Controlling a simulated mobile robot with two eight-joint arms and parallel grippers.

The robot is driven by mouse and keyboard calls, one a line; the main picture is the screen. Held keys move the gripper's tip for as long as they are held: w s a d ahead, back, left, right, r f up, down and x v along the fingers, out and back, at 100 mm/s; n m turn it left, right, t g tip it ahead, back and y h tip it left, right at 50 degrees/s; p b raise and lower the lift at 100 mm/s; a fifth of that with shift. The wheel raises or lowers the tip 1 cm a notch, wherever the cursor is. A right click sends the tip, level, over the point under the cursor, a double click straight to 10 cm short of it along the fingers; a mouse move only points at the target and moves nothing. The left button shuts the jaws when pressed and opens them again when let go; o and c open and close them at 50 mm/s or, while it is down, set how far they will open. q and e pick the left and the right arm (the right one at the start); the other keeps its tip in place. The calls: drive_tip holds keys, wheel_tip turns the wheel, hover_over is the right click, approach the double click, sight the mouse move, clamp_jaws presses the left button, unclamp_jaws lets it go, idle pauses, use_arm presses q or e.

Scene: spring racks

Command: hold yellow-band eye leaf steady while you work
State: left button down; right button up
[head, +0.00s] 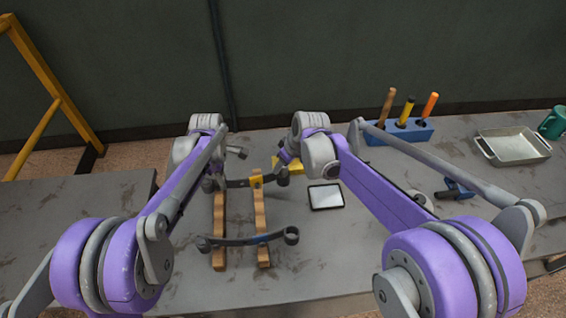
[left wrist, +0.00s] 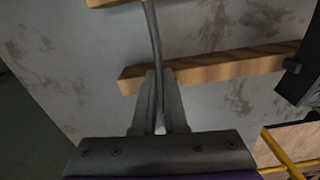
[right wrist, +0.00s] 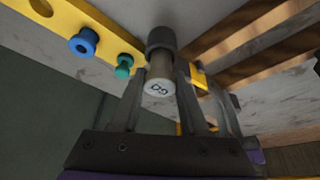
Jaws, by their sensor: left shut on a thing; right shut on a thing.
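The yellow-band eye leaf (head: 238,183) is a dark curved strip lying across two wooden rails, with a yellow band (head: 256,180) near its right part. My left gripper (head: 220,182) is shut on its left part; in the left wrist view the strip (left wrist: 153,40) runs up from between the fingers (left wrist: 160,85). My right gripper (head: 284,168) is at the leaf's right end. In the right wrist view it is shut on a grey bushing (right wrist: 160,80) with a marked pale end. A dark ring (right wrist: 160,40) is just above the bushing; I cannot tell how far they overlap.
A second dark leaf (head: 240,240) lies nearer on the wooden rails (head: 219,245). A yellow board (right wrist: 105,30) holds blue and teal pieces. A black-framed tablet (head: 326,196), blue tool block (head: 390,133) and metal tray (head: 512,148) are to the right.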

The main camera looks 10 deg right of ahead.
drive_tip(key=shift+f, duration=0.6)
idle(0.5)
drive_tip(key=o, duration=1.5)
drive_tip(key=shift+o, duration=0.2)
drive_tip(key=shift+r, duration=0.15)
drive_tip(key=shift+r, duration=3.4)
